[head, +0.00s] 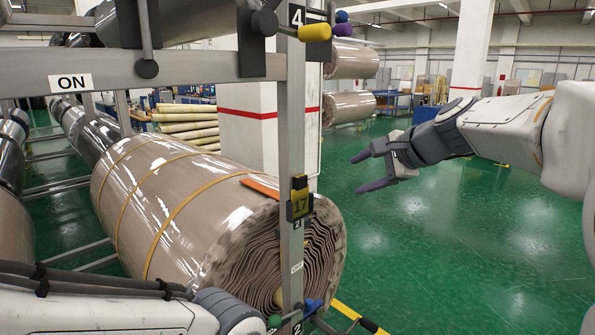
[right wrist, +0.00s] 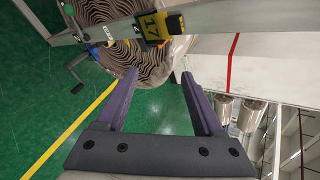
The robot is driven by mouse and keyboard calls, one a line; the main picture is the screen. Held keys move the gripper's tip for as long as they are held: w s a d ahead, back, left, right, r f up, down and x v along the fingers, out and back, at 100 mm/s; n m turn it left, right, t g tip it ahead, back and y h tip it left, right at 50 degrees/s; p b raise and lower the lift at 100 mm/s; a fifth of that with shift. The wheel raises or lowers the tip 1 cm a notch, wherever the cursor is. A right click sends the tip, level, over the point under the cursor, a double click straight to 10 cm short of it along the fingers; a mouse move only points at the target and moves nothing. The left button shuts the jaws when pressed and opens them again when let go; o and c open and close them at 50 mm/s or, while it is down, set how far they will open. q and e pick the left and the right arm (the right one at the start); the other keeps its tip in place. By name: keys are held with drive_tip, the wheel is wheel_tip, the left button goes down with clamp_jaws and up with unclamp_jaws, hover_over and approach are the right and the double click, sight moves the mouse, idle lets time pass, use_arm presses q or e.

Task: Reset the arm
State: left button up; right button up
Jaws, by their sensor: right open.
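My right arm comes in from the right in the head view. Its gripper (head: 358,173) is open and empty, held in the air right of the rack post, with its fingers pointing left. In the right wrist view the two fingers of the right gripper (right wrist: 158,76) stand apart with nothing between them. Beyond them the end of the wrapped roll (right wrist: 142,62) and the rack post show. My left arm crosses the bottom left of the head view; its gripper fingers are not visible.
A large wrapped roll (head: 160,205) with yellow straps lies on the rack. The upright rack post (head: 291,130) carries a yellow 17 tag (head: 300,204) and stands before the roll's end. Open green floor (head: 450,245) lies below the right gripper.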

drive_tip(key=s+d+f+n+g+h, duration=0.25)
drive_tip(key=s+f+n, duration=0.55)
drive_tip(key=s+f, duration=0.5)
drive_tip(key=s+d+f+n+g+h, duration=0.1)
drive_tip(key=s+f+n+g+h, duration=0.25)
drive_tip(key=s+f+n, duration=0.9)
drive_tip(key=s+a+n+g+y+b, duration=0.1)
drive_tip(key=s+a+g, duration=0.2)
drive_tip(key=s+a, duration=0.7)
drive_tip(key=shift+a+f+b, duration=0.3)
drive_tip(key=shift+a+b, duration=0.05)
drive_tip(key=shift+a, duration=0.85)
drive_tip(key=shift+w, duration=0.1)
